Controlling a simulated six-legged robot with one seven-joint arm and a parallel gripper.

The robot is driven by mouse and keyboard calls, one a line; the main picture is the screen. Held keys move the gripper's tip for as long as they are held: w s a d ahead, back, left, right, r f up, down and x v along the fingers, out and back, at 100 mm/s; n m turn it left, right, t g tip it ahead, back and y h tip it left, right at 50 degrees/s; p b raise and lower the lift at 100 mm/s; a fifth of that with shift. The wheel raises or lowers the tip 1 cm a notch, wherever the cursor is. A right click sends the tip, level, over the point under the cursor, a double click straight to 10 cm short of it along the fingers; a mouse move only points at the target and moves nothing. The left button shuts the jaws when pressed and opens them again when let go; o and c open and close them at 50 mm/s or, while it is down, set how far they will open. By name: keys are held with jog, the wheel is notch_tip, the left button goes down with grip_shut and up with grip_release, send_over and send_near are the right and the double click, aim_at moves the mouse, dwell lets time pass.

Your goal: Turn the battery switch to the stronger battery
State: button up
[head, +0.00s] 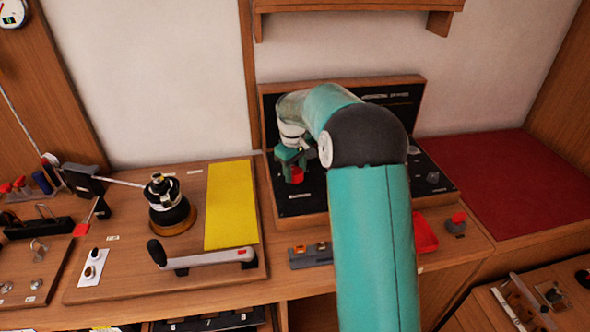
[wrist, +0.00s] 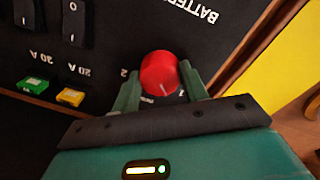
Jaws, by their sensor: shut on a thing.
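The battery switch, a red round knob (wrist: 160,73) on a black panel (wrist: 110,60), sits between the fingers of my gripper (wrist: 160,85) in the wrist view. A pale pointer line shows on the knob, toward its lower side in this picture. The marks "1" and "2" and part of the word "BATTERY" are printed upside down around it. In the head view my gripper (head: 291,168) is at the left part of the panel, shut on the red knob (head: 296,175). My arm hides much of the panel. No battery voltage reading is legible.
Rocker switches (wrist: 75,22), a green fuse (wrist: 32,84) and a yellow fuse (wrist: 70,97) are on the panel. A winch (head: 170,205), a handle (head: 205,259) and a yellow sheet (head: 231,205) lie left. A red cushion (head: 510,180) is right.

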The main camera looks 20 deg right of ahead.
aim_at(294, 173)
jog(key=shift+r+n, duration=0.1)
jog(key=shift+n, duration=1.2)
jog(key=o, duration=1)
notch_tip(294, 173, up, 14)
jog(key=shift+s+a, duration=0.25)
jog(key=shift+a, duration=0.05)
